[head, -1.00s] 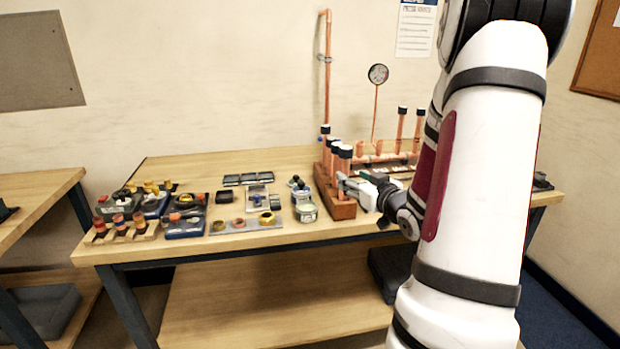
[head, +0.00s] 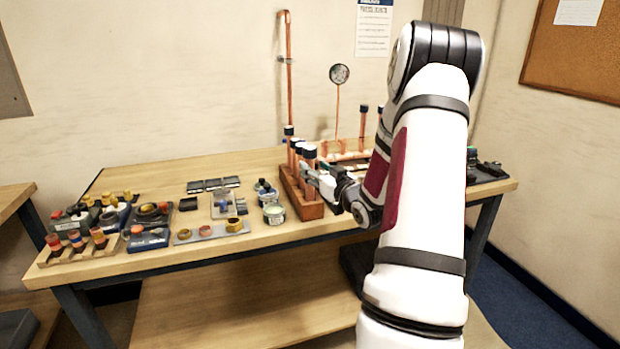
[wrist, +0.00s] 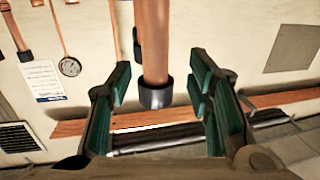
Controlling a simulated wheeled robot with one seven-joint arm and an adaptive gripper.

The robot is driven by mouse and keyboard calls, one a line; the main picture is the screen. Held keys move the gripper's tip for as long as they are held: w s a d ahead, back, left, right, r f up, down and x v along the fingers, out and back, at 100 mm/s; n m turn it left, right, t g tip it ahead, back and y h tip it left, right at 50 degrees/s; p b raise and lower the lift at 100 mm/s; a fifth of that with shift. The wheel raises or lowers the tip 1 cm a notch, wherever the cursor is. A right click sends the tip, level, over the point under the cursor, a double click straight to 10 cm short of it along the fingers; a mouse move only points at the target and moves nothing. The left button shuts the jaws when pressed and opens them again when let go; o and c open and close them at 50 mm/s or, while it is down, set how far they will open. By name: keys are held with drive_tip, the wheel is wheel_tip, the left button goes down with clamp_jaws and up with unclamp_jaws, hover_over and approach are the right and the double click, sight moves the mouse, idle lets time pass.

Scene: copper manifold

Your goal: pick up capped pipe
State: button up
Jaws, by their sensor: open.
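Copper capped pipes stand upright in a wooden rack (head: 312,210) on the workbench, with dark caps on top. The nearest capped pipe (head: 309,163) is at the rack's front end, beside my gripper (head: 310,177). In the wrist view, a copper capped pipe (wrist: 153,45) with a dark cap (wrist: 156,93) shows between the green-padded fingers of my gripper (wrist: 160,80). The jaws are open, with a gap visible on both sides of the pipe. Another capped pipe shows partly behind it. My arm hides part of the bench to the right of the rack.
Tins (head: 274,213) stand just left of the rack. A tray with rings (head: 212,233) and several small fittings fill the bench's left side. Behind the rack are a gauge (head: 339,74) on a thin pipe and a tall wall pipe (head: 289,70).

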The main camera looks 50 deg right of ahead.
sight(312, 164)
drive_tip(key=x, duration=0.4)
drive_tip(key=shift+w+d, duration=0.15)
drive_tip(key=shift+d, duration=0.2)
clamp_jaws()
drive_tip(key=shift+r, duration=0.1)
